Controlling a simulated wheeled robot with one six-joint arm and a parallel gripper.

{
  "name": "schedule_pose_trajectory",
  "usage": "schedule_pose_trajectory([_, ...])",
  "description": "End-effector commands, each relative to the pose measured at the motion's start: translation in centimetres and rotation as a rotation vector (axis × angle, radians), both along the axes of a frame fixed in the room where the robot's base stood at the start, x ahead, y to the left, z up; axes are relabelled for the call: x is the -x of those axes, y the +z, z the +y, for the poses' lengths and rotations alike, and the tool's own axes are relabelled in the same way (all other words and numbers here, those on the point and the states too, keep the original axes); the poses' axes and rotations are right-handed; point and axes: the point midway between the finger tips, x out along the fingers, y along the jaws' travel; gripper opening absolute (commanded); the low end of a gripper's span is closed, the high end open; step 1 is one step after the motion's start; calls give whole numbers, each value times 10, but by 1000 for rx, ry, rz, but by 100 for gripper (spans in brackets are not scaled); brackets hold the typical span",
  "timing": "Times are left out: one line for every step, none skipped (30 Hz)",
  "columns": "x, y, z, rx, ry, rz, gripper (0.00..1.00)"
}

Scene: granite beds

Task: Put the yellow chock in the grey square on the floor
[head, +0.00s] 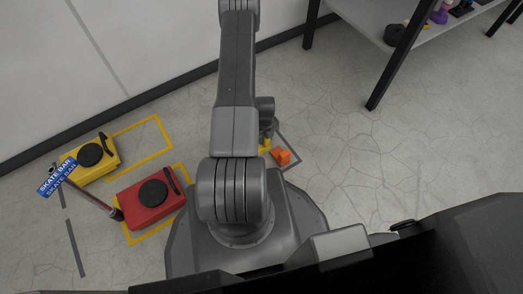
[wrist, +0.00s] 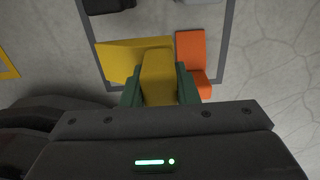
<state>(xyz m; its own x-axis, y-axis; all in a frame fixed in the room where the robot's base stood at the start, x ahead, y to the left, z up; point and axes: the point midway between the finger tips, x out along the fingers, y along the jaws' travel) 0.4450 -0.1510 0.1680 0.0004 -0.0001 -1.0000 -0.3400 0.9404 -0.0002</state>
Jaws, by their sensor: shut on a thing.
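The yellow chock (wrist: 158,70) is between the green fingers of my gripper (wrist: 160,84) in the wrist view, and the gripper is shut on it. A broad yellow face (wrist: 115,60) reaches left from the held part and looks like the same chock. The grey square (wrist: 228,40) is a painted outline on the floor, and the chock appears within it from above. I cannot tell whether the chock touches the floor. In the head view the yellow chock (head: 265,146) shows only in part beside my arm, which hides most of the grey square (head: 291,167).
Red (head: 151,201) and yellow (head: 92,160) cases and a signpost (head: 90,198) stand left. A shelf (head: 440,25) is at upper right. Right floor is clear.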

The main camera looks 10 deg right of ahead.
Motion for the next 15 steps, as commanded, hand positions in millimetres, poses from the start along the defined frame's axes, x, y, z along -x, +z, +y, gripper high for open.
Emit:
schedule_pose_trajectory([1,-9,0,-1,-3,1,0])
schedule_pose_trajectory([1,-14,0,-1,-3,1,0])
schedule_pose_trajectory([1,-22,0,0,-3,2,0])
schedule_pose_trajectory([1,-28,0,-1,-2,1,0])
schedule_pose_trajectory([1,-34,0,-1,-2,1,0])
schedule_pose_trajectory([1,-42,0,-1,-2,3,0])
schedule_pose_trajectory([1,-47,0,0,-1,2,0])
schedule_pose_trajectory([1,-52,0,-1,-1,1,0])
schedule_pose_trajectory([1,-56,0,-1,-1,1,0])
schedule_pose_trajectory([1,-59,0,-1,0,1,0])
schedule_pose_trajectory([1,-61,0,-1,0,1,0])
schedule_pose_trajectory([0,-64,0,-1,0,1,0])
schedule_pose_trajectory([0,-67,0,-1,0,0,0])
schedule_pose_trajectory([0,-70,0,0,0,0,0])
schedule_pose_trajectory([0,-77,0,-1,0,1,0])
